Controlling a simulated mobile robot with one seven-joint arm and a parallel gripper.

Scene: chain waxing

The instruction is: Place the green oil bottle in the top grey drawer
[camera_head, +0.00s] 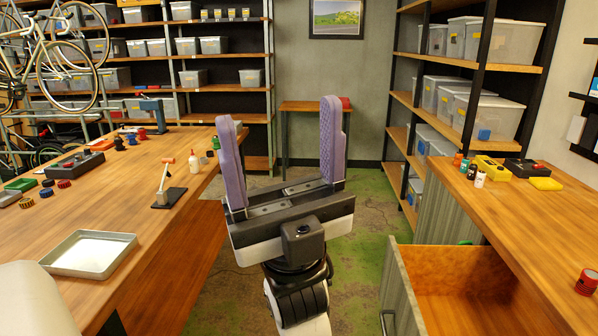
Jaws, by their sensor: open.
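My gripper (278,108) is raised in the middle of the view, over the aisle between two benches. Its two purple-padded fingers are wide apart with nothing between them. A grey-fronted drawer (405,285) stands pulled open at the lower right, with a bare wooden inside where it shows. On the right bench stand several small bottles, among them a green-teal one (465,166); they are too small to tell which is the oil bottle. A bit of green (465,242) shows at the drawer's far edge; I cannot tell what it is. My gripper touches none of these.
The right bench (545,205) also holds a yellow bin (491,167), a black bin (524,168) and a red roll (587,282). The left bench bears a metal tray (88,254) and a small stand (168,190). The aisle floor ahead is clear.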

